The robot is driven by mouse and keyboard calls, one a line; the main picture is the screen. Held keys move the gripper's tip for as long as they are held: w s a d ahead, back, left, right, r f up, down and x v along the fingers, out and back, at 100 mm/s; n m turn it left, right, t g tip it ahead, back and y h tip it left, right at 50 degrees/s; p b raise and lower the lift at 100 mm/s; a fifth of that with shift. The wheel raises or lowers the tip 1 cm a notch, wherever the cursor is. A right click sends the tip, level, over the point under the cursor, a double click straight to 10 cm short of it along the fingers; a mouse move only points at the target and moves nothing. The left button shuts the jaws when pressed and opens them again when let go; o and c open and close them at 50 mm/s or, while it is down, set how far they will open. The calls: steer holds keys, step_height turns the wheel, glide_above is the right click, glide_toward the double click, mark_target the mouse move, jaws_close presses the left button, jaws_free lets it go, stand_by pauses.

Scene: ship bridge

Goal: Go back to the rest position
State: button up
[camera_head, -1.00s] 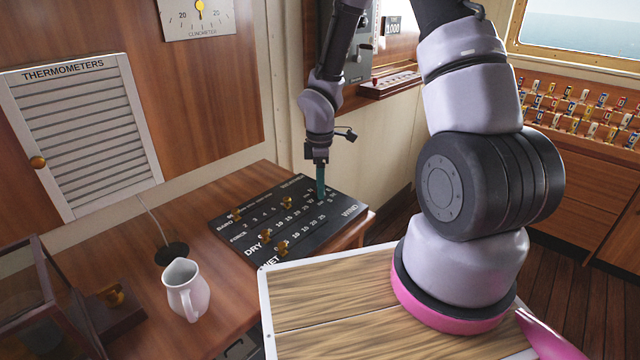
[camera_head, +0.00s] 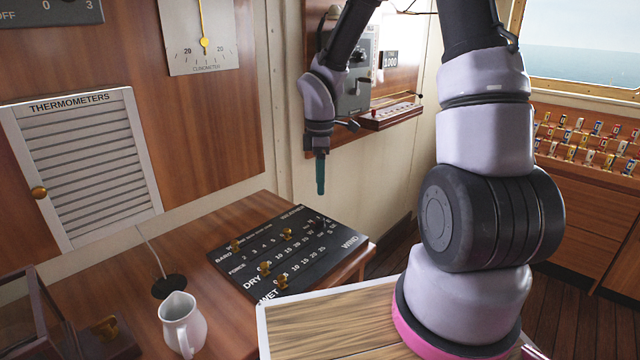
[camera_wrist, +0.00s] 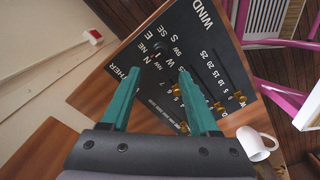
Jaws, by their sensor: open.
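My gripper (camera_head: 320,175) has teal fingers and hangs pointing down above the far right part of a black weather board (camera_head: 262,282). In the wrist view the two fingers of my gripper (camera_wrist: 157,88) stand apart with nothing between them. Beyond them the same board (camera_wrist: 197,50) shows its WIND dial, scales and brass sliders. The fingertips are clear of the board in the head view. The board lies on a wooden desk top (camera_head: 120,270).
A white jug (camera_head: 182,325) stands on the desk left of the board, by a dark round hole (camera_head: 170,287). A glass-sided case (camera_head: 30,320) is at the left edge. A wall box with a small red-knobbed shelf (camera_head: 390,116) is behind my gripper. A louvred thermometer door (camera_head: 85,165) is on the wall.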

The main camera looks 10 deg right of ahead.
steer(key=s+d+r+m+t, duration=0.2)
steer(key=s+r+m, duration=0.3)
steer(key=r, duration=0.4)
steer(key=s+d+r+m+t+y, duration=0.1)
steer(key=s+d+r+m+t, duration=0.1)
steer(key=s+r+m, duration=0.4)
steer(key=s+d+r+m+t+y, duration=0.1)
steer(key=s+d+r+m+t, duration=0.1)
steer(key=s+r+m, duration=0.4)
steer(key=shift+r+m+t, duration=0.6)
steer(key=shift+r+m, duration=1)
steer(key=shift+r, duration=1.75)
steer(key=shift+d, duration=0.1)
